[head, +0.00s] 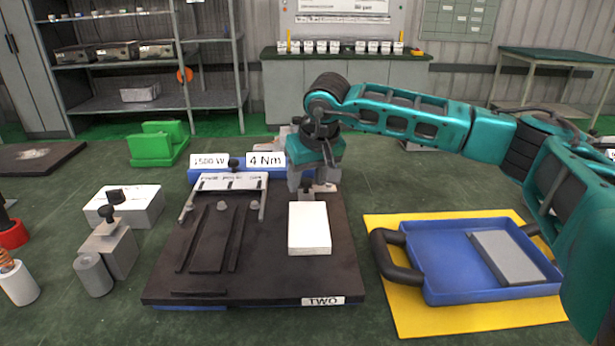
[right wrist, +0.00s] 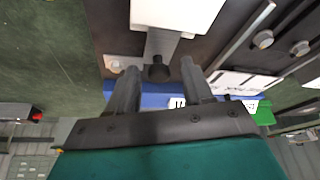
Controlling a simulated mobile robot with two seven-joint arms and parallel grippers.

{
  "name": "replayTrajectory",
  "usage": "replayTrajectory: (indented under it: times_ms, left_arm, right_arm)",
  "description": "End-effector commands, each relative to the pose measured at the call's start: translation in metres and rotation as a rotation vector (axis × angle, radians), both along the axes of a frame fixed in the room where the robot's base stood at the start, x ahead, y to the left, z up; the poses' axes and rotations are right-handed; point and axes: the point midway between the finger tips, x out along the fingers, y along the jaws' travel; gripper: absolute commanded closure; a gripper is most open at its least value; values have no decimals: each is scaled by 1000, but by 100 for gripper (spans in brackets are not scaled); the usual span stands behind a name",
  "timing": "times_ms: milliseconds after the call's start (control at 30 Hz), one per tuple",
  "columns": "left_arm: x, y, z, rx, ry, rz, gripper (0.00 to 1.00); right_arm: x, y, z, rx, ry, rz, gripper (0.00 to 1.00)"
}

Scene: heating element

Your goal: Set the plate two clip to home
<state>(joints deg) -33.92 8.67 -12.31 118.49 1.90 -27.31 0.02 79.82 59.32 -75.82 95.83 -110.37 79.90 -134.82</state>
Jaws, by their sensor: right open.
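Plate two is a dark board (head: 260,285) with a TWO label (head: 323,300) at its front edge, on the green table. A white block (head: 309,228) lies on its right half, and it also shows in the right wrist view (right wrist: 178,12). A grey piece with a dark knob (right wrist: 158,72) joins or adjoins the block's far end; this looks like the clip. My right gripper (head: 315,188) is over the plate's back right, pointing down. In the right wrist view its open fingers (right wrist: 160,78) stand either side of the knob, with gaps showing. My left gripper is out of view.
Labels 1500 W (head: 209,161) and 4 Nm (head: 265,160) stand behind. A blue tray (head: 440,290) on a yellow mat (head: 410,322) is at right. Grey and white blocks (head: 140,205) stand at left.

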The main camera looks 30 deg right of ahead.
Motion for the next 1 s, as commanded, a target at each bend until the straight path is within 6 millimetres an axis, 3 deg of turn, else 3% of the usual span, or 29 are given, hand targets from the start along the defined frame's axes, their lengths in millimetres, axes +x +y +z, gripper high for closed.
replayTrajectory:
  times_ms: [167, 500, 700, 1000]
  left_arm:
    - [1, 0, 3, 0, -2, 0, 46]
    - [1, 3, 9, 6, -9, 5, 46]
    - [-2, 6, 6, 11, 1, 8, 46]
    - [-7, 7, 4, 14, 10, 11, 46]
  right_arm:
    - [-4, 1, 12, 0, -4, 0, 49]
    - [-31, 5, 79, 0, -5, 1, 49]
    - [-43, 7, 108, 0, -2, 0, 49]
    - [-49, 7, 120, 0, 1, 0, 49]
